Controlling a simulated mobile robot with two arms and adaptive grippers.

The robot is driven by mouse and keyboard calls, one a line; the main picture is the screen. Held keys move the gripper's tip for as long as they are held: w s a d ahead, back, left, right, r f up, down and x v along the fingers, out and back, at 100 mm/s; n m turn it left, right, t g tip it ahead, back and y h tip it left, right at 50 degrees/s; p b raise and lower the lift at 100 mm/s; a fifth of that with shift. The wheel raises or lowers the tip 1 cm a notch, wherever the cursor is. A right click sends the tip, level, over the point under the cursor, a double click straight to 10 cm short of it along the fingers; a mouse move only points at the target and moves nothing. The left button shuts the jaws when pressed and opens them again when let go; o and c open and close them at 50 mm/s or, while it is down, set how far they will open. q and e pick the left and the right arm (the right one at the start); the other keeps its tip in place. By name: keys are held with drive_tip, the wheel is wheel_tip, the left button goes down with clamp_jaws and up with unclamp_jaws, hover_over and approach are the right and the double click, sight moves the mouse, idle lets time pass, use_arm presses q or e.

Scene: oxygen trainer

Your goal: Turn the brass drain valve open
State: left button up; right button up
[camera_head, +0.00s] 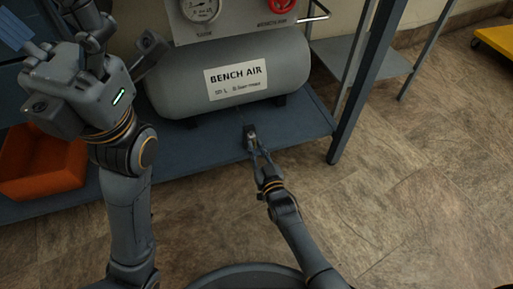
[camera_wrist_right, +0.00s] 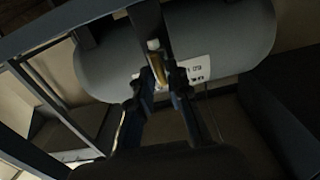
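The brass drain valve (camera_wrist_right: 157,68) shows in the right wrist view as a narrow brass-coloured piece below a pale round end, under the grey tank. My right gripper (camera_wrist_right: 162,78) has its two fingers on either side of the brass piece, apart from each other; whether a fingertip touches it I cannot tell. In the head view my right gripper (camera_head: 250,138) reaches to the front edge of the blue shelf, below the tank (camera_head: 175,85) marked BENCH AIR. The valve cannot be made out there. My left gripper (camera_head: 40,62) is raised at the upper left, away from the tank; its finger opening is unclear.
A pressure gauge (camera_head: 201,9) and a red knob (camera_head: 283,5) sit on a panel above the tank. An orange bin (camera_head: 40,165) stands on the blue shelf (camera_head: 205,150) at left. A blue post (camera_head: 366,80) rises right of the tank.

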clamp_jaws()
drive_tip(key=shift+n+p, duration=0.3)
drive_tip(key=shift+n, duration=0.4)
drive_tip(key=o, duration=0.6)
unclamp_jaws()
drive_tip(key=shift+c, duration=0.2)
wheel_tip(320, 180, up, 10)
